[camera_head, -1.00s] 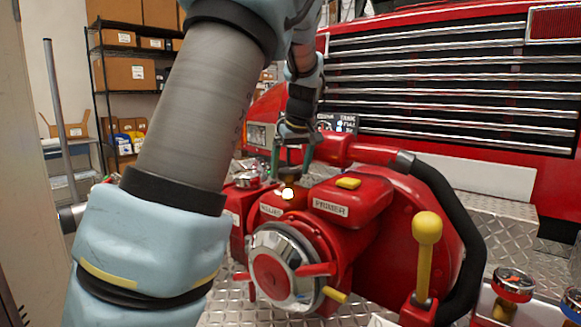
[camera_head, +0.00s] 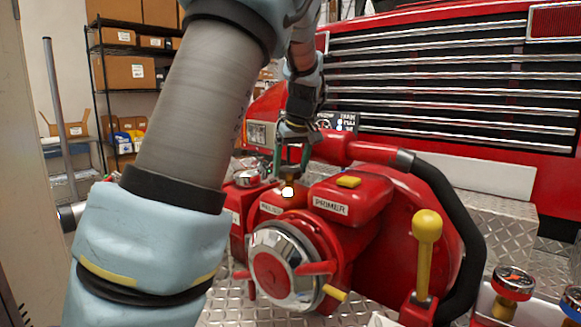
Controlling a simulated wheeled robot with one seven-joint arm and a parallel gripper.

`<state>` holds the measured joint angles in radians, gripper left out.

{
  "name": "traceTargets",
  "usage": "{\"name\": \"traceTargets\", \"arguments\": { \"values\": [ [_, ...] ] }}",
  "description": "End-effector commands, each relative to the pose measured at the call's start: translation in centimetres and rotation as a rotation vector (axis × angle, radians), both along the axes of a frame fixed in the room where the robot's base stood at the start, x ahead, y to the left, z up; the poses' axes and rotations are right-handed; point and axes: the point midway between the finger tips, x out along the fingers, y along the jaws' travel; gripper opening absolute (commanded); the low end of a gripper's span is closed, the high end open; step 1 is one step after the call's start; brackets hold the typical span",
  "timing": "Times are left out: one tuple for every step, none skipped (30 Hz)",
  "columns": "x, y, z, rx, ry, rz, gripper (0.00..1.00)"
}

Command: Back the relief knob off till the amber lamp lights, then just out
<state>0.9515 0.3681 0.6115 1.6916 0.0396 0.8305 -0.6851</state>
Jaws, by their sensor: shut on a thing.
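My gripper (camera_head: 291,170) points down over the red pump housing, its fingers closed around the small relief knob. Only a little of the brass-coloured knob (camera_head: 289,180) shows between the fingertips, and its markings are hidden. Just below and in front of it, a small lamp (camera_head: 288,192) shows a bright whitish spot with an amber glow around it. A label (camera_head: 270,209) sits under the lamp on the red housing, too small to read surely.
The red PRIMER block (camera_head: 352,200) with a yellow button stands right of the knob. A chrome-ringed cap (camera_head: 285,268) is in front. A yellow-handled lever (camera_head: 426,250), black hose (camera_head: 445,205) and gauges are further right. My arm hides much of the left.

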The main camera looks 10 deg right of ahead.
Motion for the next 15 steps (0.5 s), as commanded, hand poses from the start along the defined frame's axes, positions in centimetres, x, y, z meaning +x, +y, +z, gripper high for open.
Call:
{"name": "traceTargets", "arguments": {
  "values": [
    [0.01, 0.08, 0.03, -0.002, -0.001, -0.020, 0.28],
    [0.04, 0.17, 0.04, -0.002, -0.001, -0.039, 0.28],
    [0.05, 0.16, 0.04, -0.003, -0.002, -0.066, 0.28],
    [0.06, 0.17, 0.02, -0.003, -0.002, -0.085, 0.28],
    [0.06, 0.21, 0.01, -0.002, -0.002, -0.102, 0.28],
    [0.03, 0.16, 0.02, -0.002, 0.000, -0.121, 0.28],
    [0.02, 0.16, 0.03, -0.002, -0.001, -0.132, 0.28],
    [0.02, 0.17, 0.05, -0.002, -0.001, -0.139, 0.28],
    [0.02, 0.15, 0.06, -0.001, -0.001, -0.147, 0.28],
    [0.02, 0.14, 0.07, -0.001, -0.001, -0.149, 0.28],
    [0.03, 0.13, 0.07, -0.001, -0.001, -0.150, 0.28],
    [0.03, 0.12, 0.07, -0.001, -0.001, -0.149, 0.28],
    [0.03, 0.12, 0.07, 0.000, -0.001, -0.148, 0.28],
    [0.03, 0.12, 0.07, 0.000, -0.002, -0.148, 0.28],
    [0.03, 0.11, 0.08, 0.000, -0.002, -0.148, 0.28]
  ]
}}
